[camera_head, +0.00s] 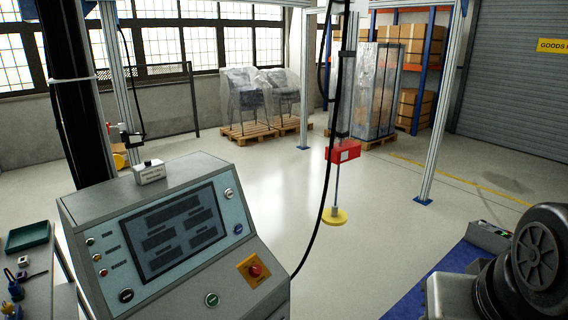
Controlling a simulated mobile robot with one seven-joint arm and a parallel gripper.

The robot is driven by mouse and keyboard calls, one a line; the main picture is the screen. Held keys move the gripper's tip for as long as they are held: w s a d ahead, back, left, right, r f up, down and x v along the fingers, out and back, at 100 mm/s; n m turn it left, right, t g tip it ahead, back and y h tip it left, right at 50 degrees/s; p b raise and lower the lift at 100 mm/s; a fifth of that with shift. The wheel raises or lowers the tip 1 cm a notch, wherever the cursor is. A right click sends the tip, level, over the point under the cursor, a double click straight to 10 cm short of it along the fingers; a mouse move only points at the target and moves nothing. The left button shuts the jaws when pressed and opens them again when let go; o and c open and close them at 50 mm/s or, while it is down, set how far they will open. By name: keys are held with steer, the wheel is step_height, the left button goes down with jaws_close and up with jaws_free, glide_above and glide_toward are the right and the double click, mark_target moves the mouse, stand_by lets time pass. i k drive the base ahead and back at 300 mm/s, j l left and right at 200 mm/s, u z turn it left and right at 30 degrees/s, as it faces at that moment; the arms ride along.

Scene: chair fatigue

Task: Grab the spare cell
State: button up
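I cannot tell for sure which thing is the spare cell. A small pale block (149,173) with lettering too small to read sits on top of the grey control console (75,212), with a small dark piece on it. Several small dark and metal parts (16,284) lie on a bench at the lower left edge. A red block (346,151) hangs on a vertical actuator, with a rod and a round yellow pad (335,217) below it. My gripper is out of view.
The console has a screen and a red stop button (255,270). A green tray (27,237) sits on the left bench. A black cable hangs beside the actuator. Metal frame posts (440,110) stand behind. A grey box (489,236) is at right.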

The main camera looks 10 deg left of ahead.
mark_target(150, 172)
steer(key=u, duration=1.65)
